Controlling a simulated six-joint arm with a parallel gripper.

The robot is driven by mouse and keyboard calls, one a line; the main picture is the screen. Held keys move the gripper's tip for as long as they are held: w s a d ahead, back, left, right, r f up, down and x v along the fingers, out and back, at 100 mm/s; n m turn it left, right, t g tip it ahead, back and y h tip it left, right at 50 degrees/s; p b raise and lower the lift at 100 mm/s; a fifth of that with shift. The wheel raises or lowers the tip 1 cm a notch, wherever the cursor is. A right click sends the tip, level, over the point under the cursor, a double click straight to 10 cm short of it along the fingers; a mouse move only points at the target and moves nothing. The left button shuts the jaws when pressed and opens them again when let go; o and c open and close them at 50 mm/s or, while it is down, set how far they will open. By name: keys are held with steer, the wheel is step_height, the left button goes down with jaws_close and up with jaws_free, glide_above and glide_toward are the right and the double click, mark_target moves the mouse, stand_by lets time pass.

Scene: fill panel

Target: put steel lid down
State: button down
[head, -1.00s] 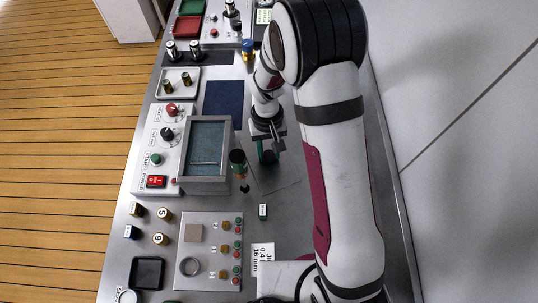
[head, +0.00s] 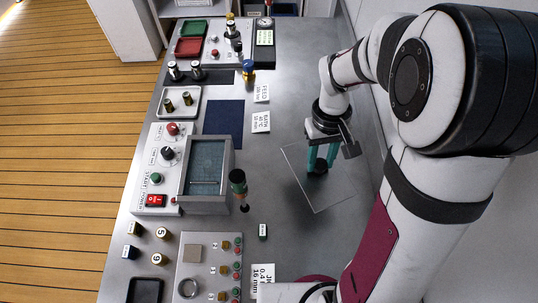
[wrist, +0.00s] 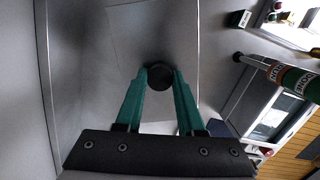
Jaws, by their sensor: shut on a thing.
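My gripper (head: 319,164) has its green fingers shut on the black knob (wrist: 159,76) of the steel lid. The lid (head: 304,183) is a thin, square, mirror-like plate, hard to tell from the bench but for its edges. It is at the right of the bench in the head view, turned a little. In the wrist view the lid (wrist: 110,95) spreads below the fingers. I cannot tell whether it touches the bench or hangs just above it. The grey-framed tank (head: 226,166) stands left of the lid, its top uncovered, with bluish content showing.
White labels (head: 261,122) lie on the bench beyond, near a dark blue mat (head: 223,123). A blue-topped item (head: 248,72) stands farther back.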

steer(key=w+a+r+m, duration=0.1)
steer(key=w+a+r, duration=0.2)
steer(key=r, duration=0.5)
steer(key=w+a+r+m, duration=0.1)
steer(key=w+a+r, duration=0.1)
steer(key=r, duration=0.5)
steer(key=s+a+f+m, duration=0.1)
steer(key=s+a+f, duration=0.1)
steer(key=a, duration=0.8)
steer(key=s+a+f+m, duration=0.1)
steer(key=a+f, duration=0.1)
steer(key=a, duration=0.9)
step_height(320, 180, down, 10)
steer(key=shift+a+r+m+y, duration=0.2)
steer(key=shift+m+y, duration=0.1)
steer(key=shift+s+f, duration=0.1)
steer(key=shift+f, duration=0.25)
steer(key=shift+f, duration=0.25)
steer(key=c, duration=0.5)
jaws_free()
